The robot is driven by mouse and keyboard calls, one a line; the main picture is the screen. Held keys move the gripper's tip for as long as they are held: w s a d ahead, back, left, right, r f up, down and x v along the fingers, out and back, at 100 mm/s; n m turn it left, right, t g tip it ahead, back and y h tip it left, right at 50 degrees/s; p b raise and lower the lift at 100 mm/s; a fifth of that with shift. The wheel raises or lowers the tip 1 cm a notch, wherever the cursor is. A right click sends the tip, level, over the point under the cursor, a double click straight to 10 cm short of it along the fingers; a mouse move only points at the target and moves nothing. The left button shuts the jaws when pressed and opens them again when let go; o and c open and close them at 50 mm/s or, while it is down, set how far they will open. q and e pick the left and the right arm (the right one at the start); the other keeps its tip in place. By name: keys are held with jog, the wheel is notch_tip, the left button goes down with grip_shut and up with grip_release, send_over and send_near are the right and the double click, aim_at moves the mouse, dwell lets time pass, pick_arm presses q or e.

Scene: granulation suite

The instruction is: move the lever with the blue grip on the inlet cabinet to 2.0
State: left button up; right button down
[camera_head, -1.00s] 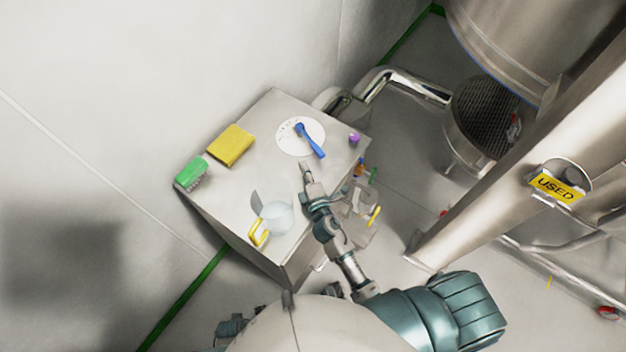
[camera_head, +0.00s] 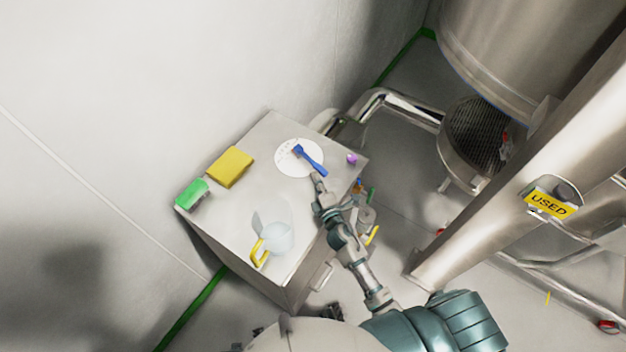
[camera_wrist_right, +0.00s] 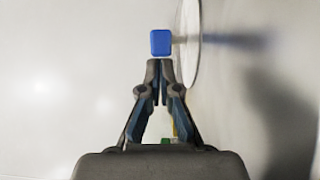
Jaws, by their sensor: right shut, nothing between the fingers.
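The inlet cabinet (camera_head: 268,196) has a pale top with a white round dial plate (camera_head: 287,166). A lever with a blue grip (camera_head: 312,160) lies across the dial, its grip end towards the lower right. My right gripper (camera_head: 316,178) is just below the grip end in the head view. In the right wrist view the blue grip (camera_wrist_right: 160,42) shows end-on just beyond my shut, empty fingertips (camera_wrist_right: 160,64); I cannot tell if they touch it. The dial's marks are too small to read. My left gripper is not in view.
On the cabinet top are a yellow block (camera_head: 230,167), a green brush (camera_head: 192,194) and a clear jug with a yellow handle (camera_head: 272,240). A purple knob (camera_head: 351,159) sits near the right edge. A steel column with a USED sign (camera_head: 549,204) stands to the right.

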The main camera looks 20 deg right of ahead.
jog(key=shift+s+d+f, duration=0.1)
jog(key=shift+s+d, duration=0.15)
jog(key=s, duration=1.1)
jog(key=shift+s+a, duration=0.25)
jog(key=shift+d, duration=0.1)
jog(key=shift+d, duration=0.2)
